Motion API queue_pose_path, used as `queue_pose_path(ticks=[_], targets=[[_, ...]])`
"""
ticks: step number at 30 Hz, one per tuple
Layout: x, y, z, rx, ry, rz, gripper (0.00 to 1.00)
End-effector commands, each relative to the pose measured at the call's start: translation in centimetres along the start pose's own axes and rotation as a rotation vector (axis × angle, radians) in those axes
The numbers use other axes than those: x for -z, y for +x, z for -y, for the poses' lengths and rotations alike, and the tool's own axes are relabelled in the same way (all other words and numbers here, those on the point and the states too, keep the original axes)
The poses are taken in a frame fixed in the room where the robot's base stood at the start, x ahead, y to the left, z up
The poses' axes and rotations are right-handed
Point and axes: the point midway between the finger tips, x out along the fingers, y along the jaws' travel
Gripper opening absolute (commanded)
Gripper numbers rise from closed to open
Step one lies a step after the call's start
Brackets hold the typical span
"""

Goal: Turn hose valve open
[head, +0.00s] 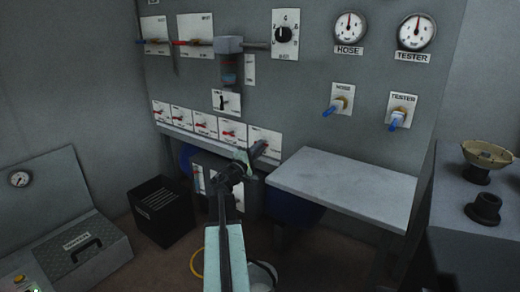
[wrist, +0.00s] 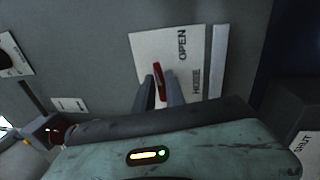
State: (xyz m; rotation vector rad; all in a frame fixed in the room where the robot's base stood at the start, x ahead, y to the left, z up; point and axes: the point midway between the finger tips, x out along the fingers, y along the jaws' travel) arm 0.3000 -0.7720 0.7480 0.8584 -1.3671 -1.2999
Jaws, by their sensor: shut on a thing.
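A white plate (wrist: 196,66) with the word OPEN and a second word that looks like HOSE shows in the wrist view. A red valve handle (wrist: 159,74) stands out from this plate. My gripper (wrist: 160,88) is shut on the red handle, one dark finger on each side of it. In the head view my gripper (head: 261,148) is at the rightmost plate (head: 266,136) of the lower row, where it hides the handle. Another valve, with a blue lever (head: 331,110) and a HOSE label, sits higher on the panel, apart from my gripper.
A grey shelf (head: 345,185) juts out just right of my arm. Several red-handled plates (head: 203,123) line the panel to the left. A black box (head: 160,210) stands on the floor at left. HOSE (head: 349,27) and TESTER (head: 416,32) gauges are above.

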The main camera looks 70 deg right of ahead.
Motion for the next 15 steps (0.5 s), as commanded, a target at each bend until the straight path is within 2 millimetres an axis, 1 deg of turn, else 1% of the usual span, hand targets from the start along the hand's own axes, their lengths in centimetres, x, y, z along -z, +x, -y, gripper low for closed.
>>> queue_pose_path(ticks=[1,7,15], targets=[[-0.41,0.08,0.17,0.001,0.022,0.016,0.00],[-0.43,0.08,0.25,0.001,0.087,0.029,0.00],[-0.50,0.09,0.30,0.001,0.115,0.036,0.00]])
